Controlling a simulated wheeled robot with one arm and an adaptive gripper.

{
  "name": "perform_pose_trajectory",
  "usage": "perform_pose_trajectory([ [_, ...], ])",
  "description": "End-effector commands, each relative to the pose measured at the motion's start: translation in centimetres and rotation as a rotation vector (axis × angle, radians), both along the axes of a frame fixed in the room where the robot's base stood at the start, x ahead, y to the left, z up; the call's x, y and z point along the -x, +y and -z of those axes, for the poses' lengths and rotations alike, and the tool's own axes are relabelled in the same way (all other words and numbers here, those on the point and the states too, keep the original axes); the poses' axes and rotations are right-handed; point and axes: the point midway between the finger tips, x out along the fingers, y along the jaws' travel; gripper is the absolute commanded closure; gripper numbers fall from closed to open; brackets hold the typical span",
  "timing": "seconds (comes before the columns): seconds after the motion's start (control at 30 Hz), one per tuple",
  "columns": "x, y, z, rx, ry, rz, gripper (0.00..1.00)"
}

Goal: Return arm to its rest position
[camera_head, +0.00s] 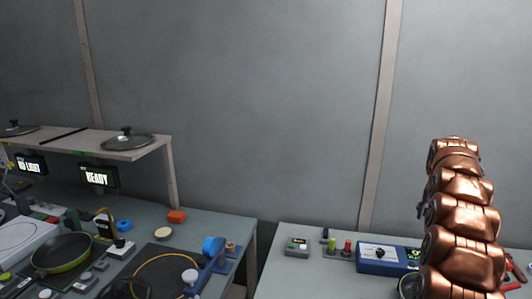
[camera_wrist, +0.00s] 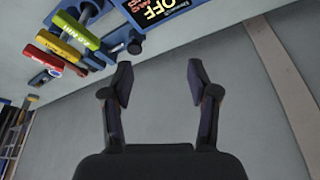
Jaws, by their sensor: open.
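My gripper (camera_wrist: 160,82) is open and empty in the wrist view, its two dark fingers well apart with bare grey wall behind them. My copper-coloured arm (camera_head: 462,215) stands upright at the right of the head view. My gripper cannot be made out in the head view. No object lies between the fingers.
The left bench holds a green pan (camera_head: 62,253), a dark mat (camera_head: 160,270) and a shelf (camera_head: 150,145) with lids. A blue device (camera_head: 380,261) stands on the right bench beside my arm. A gap separates the benches. Coloured-handled tools (camera_wrist: 68,40) hang at the wrist view's upper left.

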Motion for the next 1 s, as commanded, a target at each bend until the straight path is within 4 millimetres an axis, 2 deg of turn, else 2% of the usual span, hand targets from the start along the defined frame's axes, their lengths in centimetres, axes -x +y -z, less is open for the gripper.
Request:
perform_pose_trajectory([
  [0.03, 0.2, 1.9, -0.7, -0.01, 0.008, -0.029, 0.4],
  [0.1, 0.6, 4.2, -1.3, -0.023, 0.02, -0.065, 0.4],
  [0.27, 2.1, 9.4, -2.4, -0.054, 0.051, -0.149, 0.4],
  [0.47, 4.8, 15.7, -3.7, -0.082, 0.089, -0.252, 0.4],
  [0.77, 10.9, 24.3, -4.5, -0.117, 0.161, -0.396, 0.4],
  [1.0, 17.2, 30.0, -4.4, -0.138, 0.221, -0.502, 0.4],
])
